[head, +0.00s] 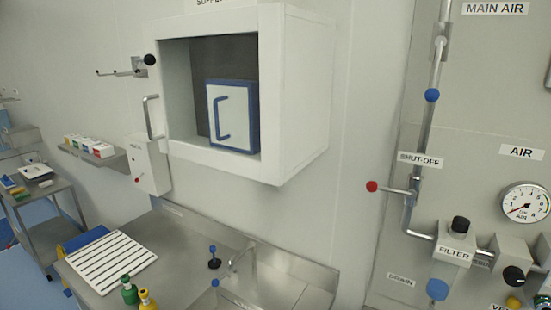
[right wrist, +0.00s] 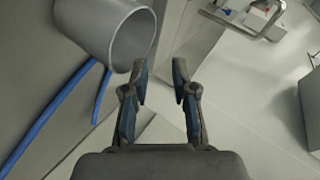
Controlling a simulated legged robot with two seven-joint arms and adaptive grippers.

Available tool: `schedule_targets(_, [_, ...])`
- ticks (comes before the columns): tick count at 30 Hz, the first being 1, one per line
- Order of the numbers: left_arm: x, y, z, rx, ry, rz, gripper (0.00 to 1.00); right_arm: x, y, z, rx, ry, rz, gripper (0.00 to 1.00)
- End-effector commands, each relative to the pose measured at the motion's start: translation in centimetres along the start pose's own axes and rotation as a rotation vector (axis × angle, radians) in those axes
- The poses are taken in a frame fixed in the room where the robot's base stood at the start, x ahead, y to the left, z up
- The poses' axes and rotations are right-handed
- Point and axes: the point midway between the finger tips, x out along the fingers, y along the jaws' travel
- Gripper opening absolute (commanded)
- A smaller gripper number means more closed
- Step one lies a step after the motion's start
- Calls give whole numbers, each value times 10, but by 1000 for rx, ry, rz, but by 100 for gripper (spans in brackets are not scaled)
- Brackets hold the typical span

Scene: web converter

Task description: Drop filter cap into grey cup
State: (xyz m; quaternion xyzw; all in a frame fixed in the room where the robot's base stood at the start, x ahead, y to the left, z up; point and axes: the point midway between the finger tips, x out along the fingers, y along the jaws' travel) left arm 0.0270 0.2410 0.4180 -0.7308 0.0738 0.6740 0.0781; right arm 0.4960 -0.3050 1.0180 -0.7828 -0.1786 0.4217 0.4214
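In the head view, a black cap (head: 461,224) sits on top of the grey block labelled FILTER (head: 455,246) on the right-hand wall panel. In the right wrist view, a grey cup (right wrist: 92,32) is at the upper left, tilted in the picture with its open mouth toward the lower right. I cannot see any object inside it. My right gripper (right wrist: 160,70) is open in the right wrist view, with nothing between its fingers. Its left fingertip is close to the cup's rim; I cannot tell whether they touch. Neither gripper shows in the head view.
Blue hoses (right wrist: 50,120) run below the cup in the right wrist view. A bent metal handle (right wrist: 262,25) is at upper right. In the head view, a red-knobbed lever (head: 390,189) and pressure gauge (head: 525,203) are near the filter. A steel bench (head: 185,250) stands lower left.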

Motion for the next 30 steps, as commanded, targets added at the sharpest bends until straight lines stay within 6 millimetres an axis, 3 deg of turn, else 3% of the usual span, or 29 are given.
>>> schedule_targets(7, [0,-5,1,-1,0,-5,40,-1,0,0,0,0,0,27])
schedule_targets(11, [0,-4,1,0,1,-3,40,-12,2,0,2,1,4,27])
schedule_targets(21, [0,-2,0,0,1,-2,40,-80,4,0,5,-1,2,27])
schedule_targets(30, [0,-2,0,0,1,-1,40,-115,2,0,2,-1,0,27])
